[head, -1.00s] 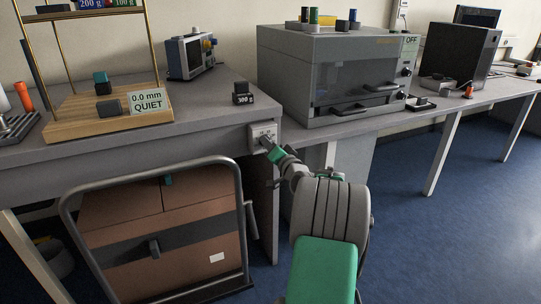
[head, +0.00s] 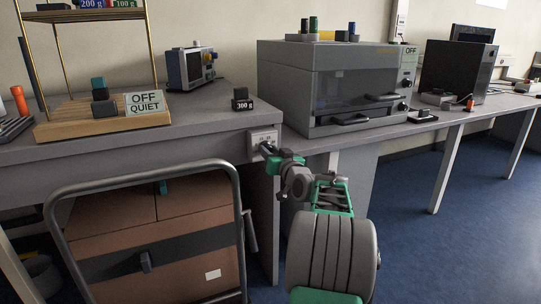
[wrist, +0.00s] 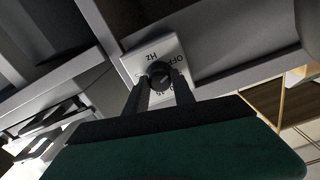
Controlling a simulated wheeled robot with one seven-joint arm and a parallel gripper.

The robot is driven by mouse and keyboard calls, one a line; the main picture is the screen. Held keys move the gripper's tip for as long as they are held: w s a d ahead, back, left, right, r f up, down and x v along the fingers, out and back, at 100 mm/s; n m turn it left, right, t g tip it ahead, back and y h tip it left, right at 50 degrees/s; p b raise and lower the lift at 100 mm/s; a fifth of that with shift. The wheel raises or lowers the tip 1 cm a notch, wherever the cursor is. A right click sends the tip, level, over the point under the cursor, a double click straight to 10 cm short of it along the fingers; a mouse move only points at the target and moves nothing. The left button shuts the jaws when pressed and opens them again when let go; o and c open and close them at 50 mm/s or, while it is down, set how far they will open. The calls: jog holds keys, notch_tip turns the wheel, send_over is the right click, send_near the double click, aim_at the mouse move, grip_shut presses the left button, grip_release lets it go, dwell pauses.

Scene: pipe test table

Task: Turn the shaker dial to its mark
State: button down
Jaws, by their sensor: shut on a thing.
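The shaker dial is a black round knob (wrist: 160,73) on a small pale plate (wrist: 175,50) with dark lettering, seen in the wrist view. In the head view the plate (head: 262,139) is fixed to the table's front edge near its right corner. My gripper (wrist: 160,86) is shut on the knob, one dark finger on each side. In the head view my gripper (head: 267,149) reaches the plate and hides the knob. The lettering appears upside down in the wrist view, and I cannot read the dial's mark or setting clearly.
A sign (head: 146,102) reading "OFF QUIET" stands on a wooden base (head: 80,122). A black 300 g weight (head: 242,100) sits near the table corner. A cart with brown boxes (head: 150,235) stands below left. A grey oven-like cabinet (head: 335,85) is right of the dial.

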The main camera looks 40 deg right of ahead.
jog(key=shift+f, duration=0.15)
jog(key=c, duration=1.1)
grip_release()
jog(key=shift+o, duration=0.2)
jog(key=shift+s, duration=0.1)
jog(key=p+v, duration=0.2)
jog(key=v, duration=0.5)
jog(key=shift+s, duration=0.3)
